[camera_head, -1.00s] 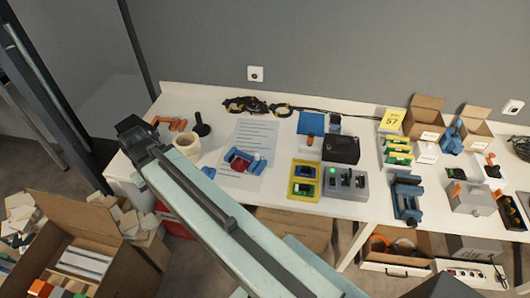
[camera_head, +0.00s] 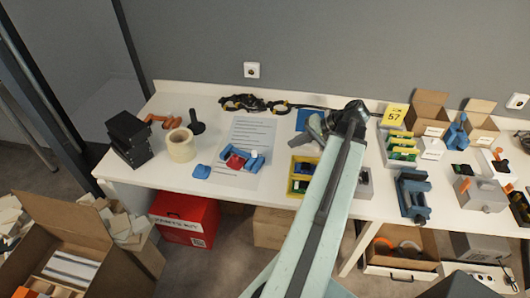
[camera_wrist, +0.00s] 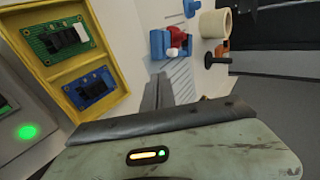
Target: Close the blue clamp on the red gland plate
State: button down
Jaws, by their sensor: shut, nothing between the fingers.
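The blue clamp (camera_head: 257,163) lies on a printed sheet on the table, with the red gland plate (camera_head: 236,161) between its blue parts and a small white piece beside it. In the wrist view the blue clamp (camera_wrist: 158,44) and the red plate (camera_wrist: 178,37) are at the top centre, beyond the fingers. I cannot tell whether the clamp is closed. My gripper (camera_head: 314,130) is over the table to the right of the clamp, apart from it. Its grey fingers (camera_wrist: 164,92) are shut and empty.
A yellow tray (camera_wrist: 108,48) with green and blue boards and a grey box (camera_head: 364,184) with a green light stand close to my gripper. A blue piece (camera_head: 201,171), a tape roll (camera_head: 180,145) and black boxes (camera_head: 128,138) are left of the clamp. A blue vise (camera_head: 412,196) stands right.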

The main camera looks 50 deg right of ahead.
jog(key=b, duration=0.8)
send_near(257, 156)
jog(key=f, duration=0.4)
jog(key=shift+w+a+f, duration=0.1)
jog(key=shift+w+f, duration=0.1)
jog(key=shift+w, duration=0.2)
jog(key=shift+w+a+r+p, duration=0.25)
jog(key=shift+w+a+p, duration=0.05)
jog(key=shift+w, duration=0.25)
jog(key=shift+w+a+r+p, duration=0.25)
jog(key=shift+w+a+p, duration=0.05)
jog(key=shift+w, duration=0.3)
jog(key=shift+w+a, duration=0.2)
jog(key=shift+w, duration=0.3)
jog(key=shift+w+a, duration=0.25)
jog(key=shift+w, duration=0.7)
